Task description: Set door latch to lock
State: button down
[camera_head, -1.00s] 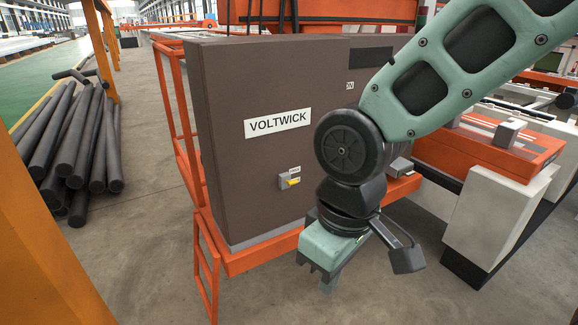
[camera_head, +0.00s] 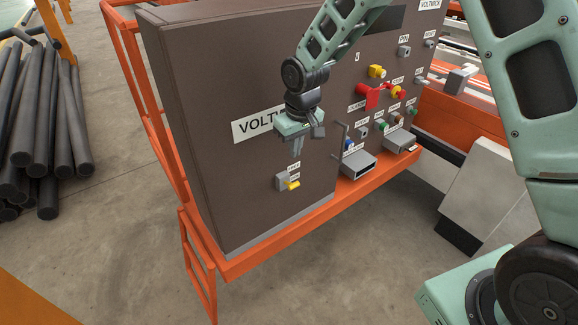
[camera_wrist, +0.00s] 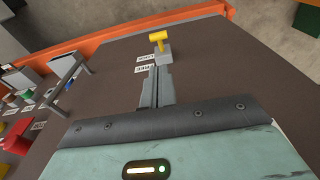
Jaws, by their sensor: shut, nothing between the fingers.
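The door latch (camera_head: 291,185) is a small grey block with a yellow lever, low on the brown cabinet door. My gripper (camera_head: 296,153) is shut and empty, pointing down in front of the door just above the latch. In the wrist view its closed fingers (camera_wrist: 155,72) point toward the latch, seemingly apart from it.
The brown cabinet (camera_head: 210,110) stands on an orange frame (camera_head: 235,265). Right of the latch are a door handle (camera_head: 338,140), grey boxes (camera_head: 358,164), colored buttons and a red switch (camera_head: 372,96). Dark pipes (camera_head: 70,120) lie at left. The floor in front is clear.

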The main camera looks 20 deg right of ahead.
jog(key=shift+f, duration=0.15)
jog(key=p, duration=0.2)
send_near(288, 184)
jog(key=f, duration=0.5)
jog(key=shift+w+d, duration=0.15)
jog(key=shift+d, duration=0.1)
